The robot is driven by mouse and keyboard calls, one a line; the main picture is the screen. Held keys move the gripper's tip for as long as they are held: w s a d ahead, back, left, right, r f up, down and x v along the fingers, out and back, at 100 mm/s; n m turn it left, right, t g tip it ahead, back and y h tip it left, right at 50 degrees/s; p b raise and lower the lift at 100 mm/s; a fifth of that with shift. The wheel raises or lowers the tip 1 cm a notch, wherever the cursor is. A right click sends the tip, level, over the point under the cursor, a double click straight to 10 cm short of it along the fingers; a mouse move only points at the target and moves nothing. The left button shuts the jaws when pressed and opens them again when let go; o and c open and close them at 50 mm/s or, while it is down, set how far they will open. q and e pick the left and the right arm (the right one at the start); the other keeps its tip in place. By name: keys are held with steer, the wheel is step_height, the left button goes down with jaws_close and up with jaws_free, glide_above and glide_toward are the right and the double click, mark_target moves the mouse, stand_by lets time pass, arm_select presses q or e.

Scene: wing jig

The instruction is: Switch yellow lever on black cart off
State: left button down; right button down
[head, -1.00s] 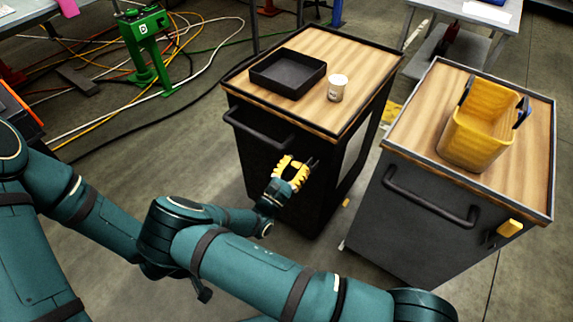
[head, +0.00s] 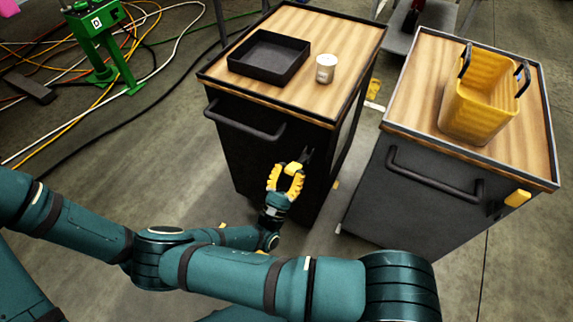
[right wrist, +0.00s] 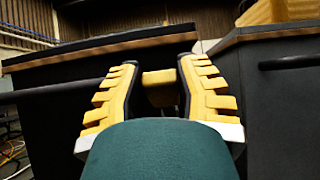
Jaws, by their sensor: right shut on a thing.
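The black cart (head: 232,155) stands at the centre of the head view, with a wooden top and a bar handle. Its yellow lever (head: 294,168) is on the front face, to the right of the handle. My right gripper (head: 290,174), with yellow fingers, is at the lever and shut on it. In the right wrist view the lever (right wrist: 158,77) shows as a yellow block between the two fingertips (right wrist: 158,66). The fingers hide part of the lever's mount. My left gripper is not in view.
A black tray (head: 240,70) and a white cup (head: 326,68) stand on the black cart. A dark grey cart (head: 400,215) to the right carries a yellow bin (head: 480,115) and has its own yellow lever (head: 517,198). A narrow gap separates the carts. Cables lie on the floor at left.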

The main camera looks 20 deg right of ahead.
steer(key=shift+f, duration=0.1)
stand_by(0.3)
steer(key=c, duration=0.6)
jaws_free()
step_height(320, 180, up, 10)
steer(key=shift+r, duration=0.1)
steer(key=shift+a, duration=0.1)
